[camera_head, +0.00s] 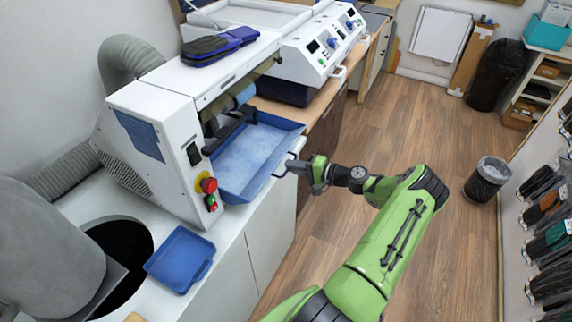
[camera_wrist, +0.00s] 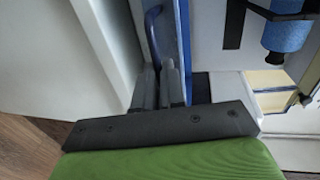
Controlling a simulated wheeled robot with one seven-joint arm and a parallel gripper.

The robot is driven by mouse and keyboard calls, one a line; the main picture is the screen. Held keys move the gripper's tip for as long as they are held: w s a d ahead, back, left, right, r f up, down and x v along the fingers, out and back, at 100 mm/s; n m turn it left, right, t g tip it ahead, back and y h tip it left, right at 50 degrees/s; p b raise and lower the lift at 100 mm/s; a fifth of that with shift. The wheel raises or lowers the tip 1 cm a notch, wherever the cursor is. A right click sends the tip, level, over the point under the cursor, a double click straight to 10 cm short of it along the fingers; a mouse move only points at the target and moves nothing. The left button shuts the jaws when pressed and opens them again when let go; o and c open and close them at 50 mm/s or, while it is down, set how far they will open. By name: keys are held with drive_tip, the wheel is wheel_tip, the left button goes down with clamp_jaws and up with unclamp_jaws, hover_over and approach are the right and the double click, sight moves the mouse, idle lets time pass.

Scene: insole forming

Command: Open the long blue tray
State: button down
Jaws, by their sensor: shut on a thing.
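The long blue tray (camera_head: 248,158) sits at the front of the white machine (camera_head: 165,110), below its roller, and reaches out over the counter's edge. Its inside faces up and looks empty, with pale marks. My gripper (camera_head: 297,167) is at the tray's outer edge. In the wrist view my gripper (camera_wrist: 158,78) is shut on the tray's blue handle (camera_wrist: 152,28), with the blue tray wall (camera_wrist: 184,45) just to the right. The fingers hide the gripped part of the handle.
A small blue tray (camera_head: 180,260) lies on the counter near a round dark opening (camera_head: 120,262). Red and green buttons (camera_head: 209,187) are on the machine's front. Dark blue insoles (camera_head: 220,45) lie on its top. Open wooden floor (camera_head: 400,130) lies to the right, with a bin (camera_head: 487,180).

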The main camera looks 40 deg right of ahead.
drive_tip(key=f+b+v, duration=0.1)
drive_tip(key=f+v, duration=0.1)
drive_tip(key=v, duration=0.8)
drive_tip(key=shift+s, duration=0.35)
drive_tip(key=shift+f, duration=0.1)
drive_tip(key=c, duration=1.3)
unclamp_jaws()
drive_tip(key=shift+o, duration=0.2)
drive_tip(key=v, duration=1.5)
drive_tip(key=shift+s+b, duration=0.4)
drive_tip(key=shift+d, duration=0.1)
